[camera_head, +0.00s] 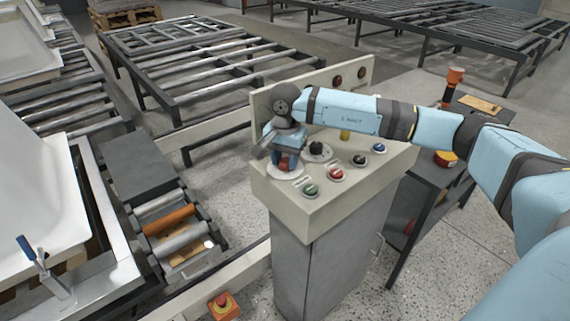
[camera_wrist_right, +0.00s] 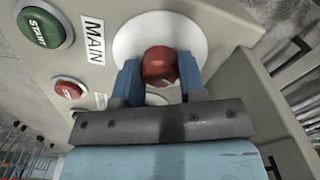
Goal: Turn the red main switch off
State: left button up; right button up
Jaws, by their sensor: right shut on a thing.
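The red main switch (camera_wrist_right: 160,65) sits on a pale round plate (camera_wrist_right: 127,42) beside a "MAIN" label (camera_wrist_right: 93,38) in the right wrist view. In the head view the switch (camera_head: 285,166) is at the left end of the control panel top, partly hidden by my right gripper (camera_head: 286,160). In the wrist view the blue fingers of my right gripper (camera_wrist_right: 160,82) stand on both sides of the red knob and are shut on it. My left gripper is not in view.
The panel (camera_head: 330,203) also carries a green button (camera_head: 311,190), a red button (camera_head: 336,174), a blue button (camera_head: 379,148) and black knobs. Roller conveyors fill the left and back.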

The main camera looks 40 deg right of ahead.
aim_at(286, 160)
jog(key=n+b, duration=0.2)
jog(key=n, duration=0.2)
jog(key=shift+n, duration=0.3)
dwell(0.3)
jog(key=o, duration=0.9)
jog(key=shift+r, duration=0.1)
notch_tip(286, 160, up, 14)
jog(key=shift+f+p, duration=0.15)
jog(key=shift+p, duration=0.35)
